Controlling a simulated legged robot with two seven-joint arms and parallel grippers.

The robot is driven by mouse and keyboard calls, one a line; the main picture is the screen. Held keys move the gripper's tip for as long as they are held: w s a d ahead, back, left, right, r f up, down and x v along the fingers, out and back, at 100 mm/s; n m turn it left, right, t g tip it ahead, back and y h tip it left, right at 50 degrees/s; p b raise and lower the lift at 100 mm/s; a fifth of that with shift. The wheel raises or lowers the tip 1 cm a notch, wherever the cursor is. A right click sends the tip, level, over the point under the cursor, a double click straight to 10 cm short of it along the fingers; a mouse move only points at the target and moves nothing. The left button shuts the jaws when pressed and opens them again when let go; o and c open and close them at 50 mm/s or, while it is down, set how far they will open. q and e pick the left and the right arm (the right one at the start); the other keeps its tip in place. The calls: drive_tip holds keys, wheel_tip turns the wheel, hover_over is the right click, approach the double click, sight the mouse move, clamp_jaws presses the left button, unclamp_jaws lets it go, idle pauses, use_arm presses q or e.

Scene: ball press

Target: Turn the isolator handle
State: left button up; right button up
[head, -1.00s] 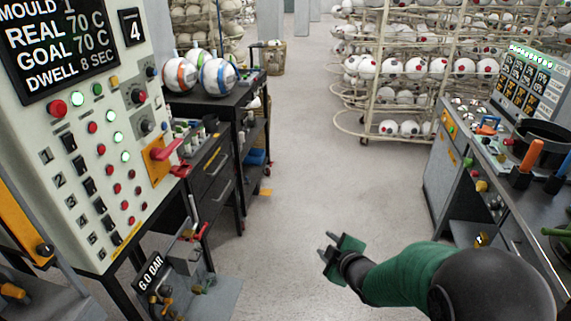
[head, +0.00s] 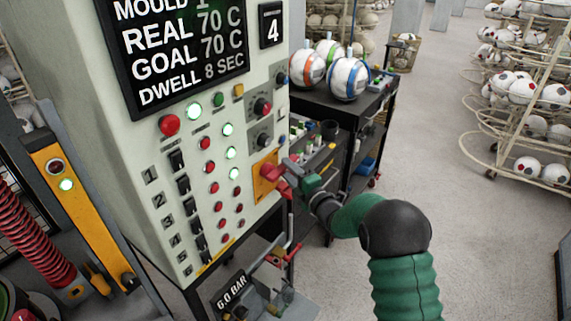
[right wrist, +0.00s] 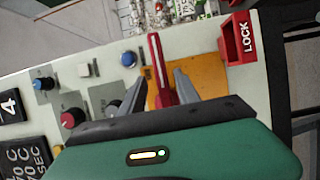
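The isolator handle (head: 269,172) is a red lever on an orange-yellow plate (head: 259,188) at the lower right of the control panel. In the right wrist view the red handle (right wrist: 158,70) stands between my two grey fingers. My right gripper (head: 287,172) is at the handle, coming from the right. In the right wrist view the gripper (right wrist: 160,85) is open, with one finger on each side of the handle and small gaps visible. A red LOCK tab (right wrist: 238,38) sticks out beside the plate. My left gripper is not in view.
The pale control panel (head: 150,150) carries knobs, lamps and switches around the plate. A black cart (head: 345,108) with several balls stands behind my right gripper.

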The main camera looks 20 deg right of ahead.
sight(287, 170)
drive_tip(key=w, duration=0.2)
drive_tip(key=w+f, duration=0.1)
drive_tip(key=shift+w+a, duration=0.2)
drive_tip(key=shift+a, duration=0.2)
drive_tip(key=shift+s+r, duration=0.25)
drive_tip(key=shift+r, duration=0.05)
drive_tip(key=shift+s+d, duration=0.1)
drive_tip(key=shift+s, duration=0.05)
drive_tip(key=shift+c, duration=0.9)
clamp_jaws()
drive_tip(key=shift+f, duration=0.25)
